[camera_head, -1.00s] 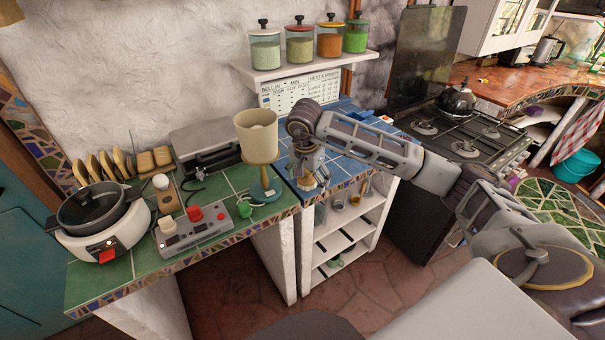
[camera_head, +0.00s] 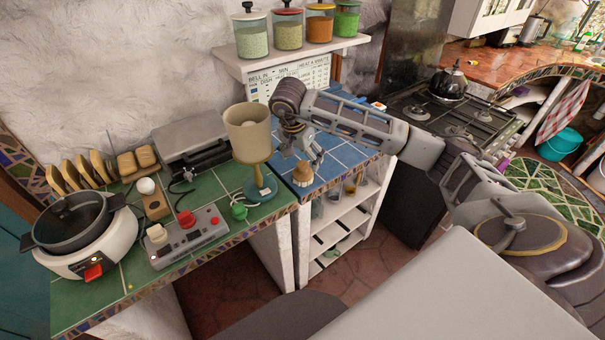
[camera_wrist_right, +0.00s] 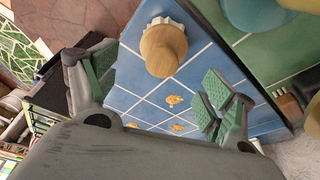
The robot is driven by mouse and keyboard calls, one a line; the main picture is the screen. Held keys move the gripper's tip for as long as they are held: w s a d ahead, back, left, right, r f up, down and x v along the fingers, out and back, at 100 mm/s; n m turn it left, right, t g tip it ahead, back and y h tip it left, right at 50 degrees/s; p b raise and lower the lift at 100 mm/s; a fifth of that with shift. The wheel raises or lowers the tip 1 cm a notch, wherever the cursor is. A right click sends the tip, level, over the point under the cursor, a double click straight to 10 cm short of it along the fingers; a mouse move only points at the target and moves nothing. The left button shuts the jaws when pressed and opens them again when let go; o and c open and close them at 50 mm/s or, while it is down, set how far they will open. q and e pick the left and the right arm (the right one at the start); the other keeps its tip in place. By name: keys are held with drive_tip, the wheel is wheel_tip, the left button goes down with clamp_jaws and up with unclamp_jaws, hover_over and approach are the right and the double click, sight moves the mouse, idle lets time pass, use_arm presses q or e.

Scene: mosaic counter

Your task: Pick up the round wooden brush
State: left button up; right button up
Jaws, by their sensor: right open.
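The round wooden brush (camera_head: 302,174) stands on the blue tiled counter (camera_head: 333,165) near its front edge. It has a rounded wooden knob on top and pale bristles below. In the right wrist view the brush (camera_wrist_right: 163,48) shows from above, in the upper middle, beyond the fingertips. My right gripper (camera_head: 304,150) is just behind and above the brush in the head view. Its green-padded fingers (camera_wrist_right: 148,78) are spread apart with nothing between them, and the brush is not touched. My left gripper is not in view.
A tan goblet-shaped object (camera_head: 250,130) on a teal base stands close left of the brush. A control box (camera_head: 188,238) and a white cooker (camera_head: 100,250) are further left. A jar shelf (camera_head: 290,58) hangs above. The stove (camera_head: 455,120) is at right.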

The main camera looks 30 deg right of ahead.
sight(303, 163)
drive_tip(key=shift+w+d+f, duration=0.1)
drive_tip(key=shift+f, duration=0.45)
drive_tip(key=shift+d+f, duration=0.15)
drive_tip(key=shift+f, duration=0.4)
drive_tip(key=shift+w+d+f, duration=0.1)
drive_tip(key=shift+f, duration=0.3)
drive_tip(key=shift+p+x, duration=0.4)
drive_tip(key=shift+x, duration=0.35)
drive_tip(key=shift+f, duration=0.4)
drive_tip(key=shift+x, duration=0.75)
drive_tip(key=shift+w+f, duration=0.1)
drive_tip(key=shift+f, duration=0.15)
drive_tip(key=c, duration=1.1)
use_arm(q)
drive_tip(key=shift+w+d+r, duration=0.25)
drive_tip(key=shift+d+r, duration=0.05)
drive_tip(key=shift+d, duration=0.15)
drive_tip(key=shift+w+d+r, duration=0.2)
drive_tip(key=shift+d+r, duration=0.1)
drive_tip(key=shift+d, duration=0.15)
use_arm(e)
drive_tip(key=shift+c, duration=0.2)
